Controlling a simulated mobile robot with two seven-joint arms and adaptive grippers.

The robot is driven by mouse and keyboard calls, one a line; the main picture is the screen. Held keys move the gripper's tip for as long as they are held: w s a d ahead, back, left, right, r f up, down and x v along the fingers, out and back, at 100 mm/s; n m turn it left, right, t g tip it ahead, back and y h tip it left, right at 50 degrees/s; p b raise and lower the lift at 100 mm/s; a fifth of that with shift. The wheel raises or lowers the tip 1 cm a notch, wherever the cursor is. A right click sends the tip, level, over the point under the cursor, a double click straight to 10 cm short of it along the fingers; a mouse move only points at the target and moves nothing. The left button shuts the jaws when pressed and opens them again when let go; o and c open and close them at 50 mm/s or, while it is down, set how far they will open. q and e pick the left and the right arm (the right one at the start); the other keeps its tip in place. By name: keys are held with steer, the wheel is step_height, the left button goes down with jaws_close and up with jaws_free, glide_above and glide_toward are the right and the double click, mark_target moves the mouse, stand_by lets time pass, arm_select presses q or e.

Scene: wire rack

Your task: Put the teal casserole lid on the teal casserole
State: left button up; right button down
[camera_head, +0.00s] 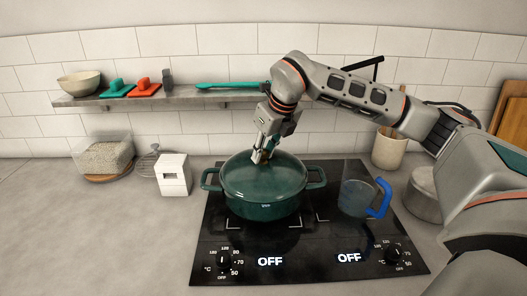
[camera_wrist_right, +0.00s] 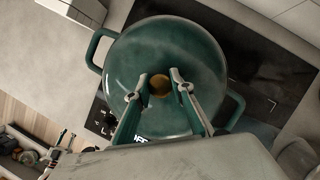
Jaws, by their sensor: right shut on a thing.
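The teal casserole (camera_head: 263,207) stands on the black hob, with a loop handle at each side. The teal casserole lid (camera_head: 250,178) lies over its opening and looks level; I cannot tell if a small gap is left at the rim. My right gripper (camera_head: 262,156) comes down from above and is shut on the lid's knob. In the right wrist view the fingers (camera_wrist_right: 159,88) are on both sides of the brass-coloured knob (camera_wrist_right: 160,84), in the middle of the lid (camera_wrist_right: 165,45). My left gripper is in neither view.
A clear jug with a blue handle (camera_head: 381,199) stands on the hob (camera_head: 325,262) right of the casserole. A white block-shaped timer (camera_head: 173,175) and a grain container (camera_head: 103,156) are at left. A shelf (camera_head: 180,98) with small items is behind. The left counter front is clear.

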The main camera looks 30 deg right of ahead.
stand_by(0.8)
steer(key=c, duration=1.7)
jaws_free()
steer(key=o, duration=0.3)
steer(key=shift+f, duration=0.2)
steer(key=shift+o, duration=0.2)
steer(key=shift+r, duration=0.15)
